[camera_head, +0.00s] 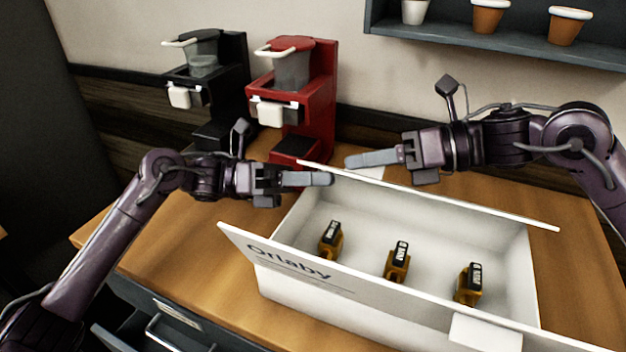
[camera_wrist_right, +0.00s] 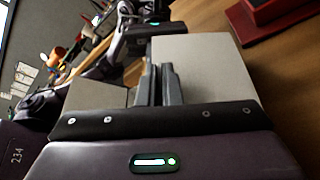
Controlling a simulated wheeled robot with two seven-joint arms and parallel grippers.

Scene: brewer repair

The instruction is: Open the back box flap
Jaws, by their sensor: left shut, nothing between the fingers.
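The white box (camera_head: 440,225) stands on the wooden table with its inside visible. Its back flap (camera_head: 470,203) shows as a thin white strip along the back edge, seen nearly edge-on. My left gripper (camera_head: 328,179) is shut and empty above the box's back left corner. My right gripper (camera_head: 350,161) points left, just behind and above the back flap's left part. Its fingers look shut in the right wrist view (camera_wrist_right: 158,72), beside pale panels. I cannot tell whether it touches the flap.
A red brewer (camera_head: 320,90) and a black brewer (camera_head: 232,80) stand behind. A shelf (camera_head: 500,42) with pots hangs above. The table's left part is clear.

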